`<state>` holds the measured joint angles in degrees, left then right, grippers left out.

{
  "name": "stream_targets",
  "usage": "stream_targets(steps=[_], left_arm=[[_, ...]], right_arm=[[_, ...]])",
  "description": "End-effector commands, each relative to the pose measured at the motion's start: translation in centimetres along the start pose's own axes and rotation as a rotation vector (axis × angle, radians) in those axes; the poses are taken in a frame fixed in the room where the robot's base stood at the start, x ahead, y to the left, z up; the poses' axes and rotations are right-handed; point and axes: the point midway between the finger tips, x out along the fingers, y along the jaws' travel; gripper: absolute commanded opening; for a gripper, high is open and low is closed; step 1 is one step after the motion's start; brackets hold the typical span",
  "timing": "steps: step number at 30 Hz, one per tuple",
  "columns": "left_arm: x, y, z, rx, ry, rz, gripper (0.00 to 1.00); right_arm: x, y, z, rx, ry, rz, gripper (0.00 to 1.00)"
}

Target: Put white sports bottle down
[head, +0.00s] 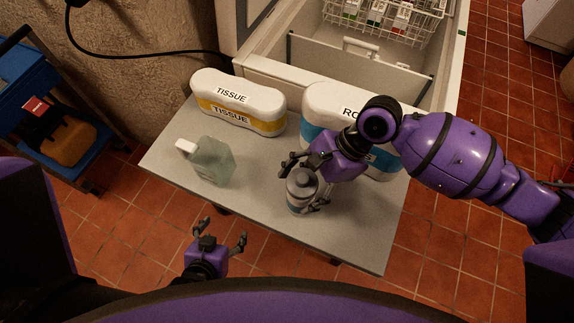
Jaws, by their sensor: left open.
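The white sports bottle (300,188) looks grey-white with a darker band. It is upright over the front middle of the grey table (350,240). I cannot tell whether its base touches the tabletop. My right gripper (304,186) comes in from the right and is shut on the bottle, with fingers on both sides that hide parts of it. My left gripper (220,233) is open and empty, in front of the table's near edge, lower left of the bottle.
A translucent green jug (213,162) with a white cap stands left on the table. A yellow-white tissue pack (237,101) and a blue-white roll pack (322,103) stand at the back. Behind is an open white drawer (360,60). The table's front right is clear.

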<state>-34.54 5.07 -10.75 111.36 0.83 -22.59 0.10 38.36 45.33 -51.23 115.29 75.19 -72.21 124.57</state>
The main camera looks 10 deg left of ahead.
Motion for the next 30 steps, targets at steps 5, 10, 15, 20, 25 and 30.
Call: stream_targets(steps=[5, 10, 15, 20, 25, 30], left_arm=[[0.0, -0.2, 0.1, 0.008, -0.002, 0.0, 0.73], [0.0, -0.3, 0.2, 0.01, -0.005, 0.0, 0.73], [0.0, -0.2, 0.1, 0.009, -0.002, 0.0, 0.73], [-0.1, -0.1, -0.3, 0.004, 0.004, 0.0, 0.73], [-0.1, 0.2, -0.5, -0.003, 0.007, 0.002, 0.73], [-0.1, 0.3, -0.4, -0.007, 0.004, 0.004, 0.73]], right_arm=[[0.1, 0.1, 0.0, 0.002, -0.001, 0.001, 0.74], [0.0, 0.1, 0.0, 0.001, -0.001, 0.001, 0.74], [-1.8, 0.0, 0.1, 0.001, 0.001, -0.002, 0.74], [-5.2, -0.1, 0.1, 0.0, 0.002, -0.004, 0.74], [-8.8, 0.0, 0.0, 0.001, 0.002, -0.002, 0.74], [-11.2, 0.0, 0.1, 0.001, 0.001, 0.0, 0.74]])
